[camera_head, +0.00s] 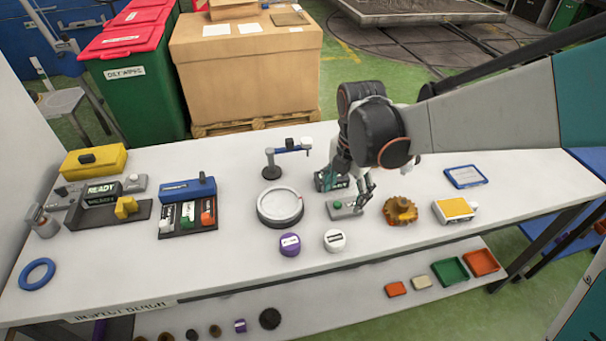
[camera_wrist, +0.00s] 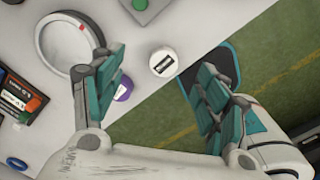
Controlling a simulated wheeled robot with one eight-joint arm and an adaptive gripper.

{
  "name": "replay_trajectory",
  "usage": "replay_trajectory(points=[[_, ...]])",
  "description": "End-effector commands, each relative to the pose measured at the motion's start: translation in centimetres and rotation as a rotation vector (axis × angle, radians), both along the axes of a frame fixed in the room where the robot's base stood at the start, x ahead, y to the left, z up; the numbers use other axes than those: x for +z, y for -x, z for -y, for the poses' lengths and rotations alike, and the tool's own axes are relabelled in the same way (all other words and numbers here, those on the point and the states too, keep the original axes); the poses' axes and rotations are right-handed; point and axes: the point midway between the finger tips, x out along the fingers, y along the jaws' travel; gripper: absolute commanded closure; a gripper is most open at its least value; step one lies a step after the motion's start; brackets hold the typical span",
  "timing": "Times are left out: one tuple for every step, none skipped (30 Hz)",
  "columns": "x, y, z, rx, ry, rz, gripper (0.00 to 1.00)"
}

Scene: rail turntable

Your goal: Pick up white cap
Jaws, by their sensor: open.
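The white cap (camera_head: 335,240) is a short white round piece with a dark label, standing on the bench near its front edge. It shows in the wrist view (camera_wrist: 163,64) between and beyond my two teal fingers. My gripper (camera_head: 350,188) is open and empty, above the bench and behind the cap in the head view. In the wrist view my gripper (camera_wrist: 152,75) has its fingers wide apart, and neither visibly touches the cap.
A purple cap (camera_head: 289,244) stands just left of the white cap. A round grey-rimmed dish (camera_head: 280,218) is behind it. A small grey box with a green button (camera_head: 344,209) and a brown gear (camera_head: 399,211) stand nearby. The bench front edge is close.

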Motion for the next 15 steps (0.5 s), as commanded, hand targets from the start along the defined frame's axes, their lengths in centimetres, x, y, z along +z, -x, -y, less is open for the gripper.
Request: replay_trajectory(points=[[-0.5, 1.1, -1.1, 0.035, 0.006, -0.017, 0.32], [-0.7, 1.6, -1.4, 0.046, 0.008, -0.026, 0.32], [-1.0, 2.1, -1.8, 0.059, 0.011, -0.034, 0.32], [-1.1, 2.3, -2.0, 0.065, 0.012, -0.039, 0.32], [-1.3, 2.5, -2.1, 0.07, 0.013, -0.041, 0.32], [-1.7, 2.7, -2.1, 0.073, 0.013, -0.044, 0.32], [-2.0, 2.8, -2.2, 0.074, 0.014, -0.045, 0.32], [-2.5, 2.9, -2.1, 0.074, 0.014, -0.045, 0.32], [-3.1, 2.9, -2.1, 0.074, 0.014, -0.045, 0.32], [-3.7, 2.9, -2.1, 0.073, 0.014, -0.045, 0.32], [-4.4, 2.9, -2.1, 0.073, 0.014, -0.045, 0.32], [-5.2, 2.8, -2.1, 0.073, 0.013, -0.044, 0.32], [-5.8, 2.8, -2.1, 0.072, 0.013, -0.044, 0.32], [-6.4, 2.8, -2.1, 0.071, 0.013, -0.044, 0.32], [-7.1, 2.8, -2.1, 0.071, 0.013, -0.044, 0.32]])
